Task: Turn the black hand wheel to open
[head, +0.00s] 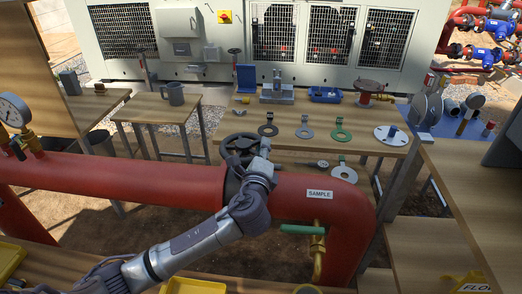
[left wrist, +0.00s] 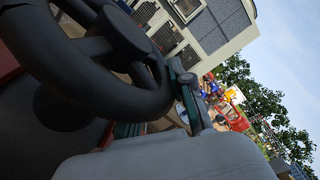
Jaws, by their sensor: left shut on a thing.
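The black hand wheel (head: 236,147) sits on top of the black valve body on the thick red pipe (head: 130,180). My left gripper (head: 256,156) is at the right side of the wheel's rim, shut on it. My arm and wrist hide part of the wheel and the valve. In the left wrist view the wheel (left wrist: 140,103) fills the upper left, with its rim, spokes and hub large and close. A finger of my left gripper (left wrist: 188,100) shows right beside the rim; the other finger is hidden. My right gripper is in neither view.
Behind the pipe, a wooden table (head: 285,150) holds flanges, rings and a blue box (head: 246,78). A pressure gauge (head: 13,110) stands on the pipe at left. A green-handled tap (head: 303,229) sticks out below the "SAMPLE" label (head: 319,194). A large cream chiller (head: 270,35) stands behind.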

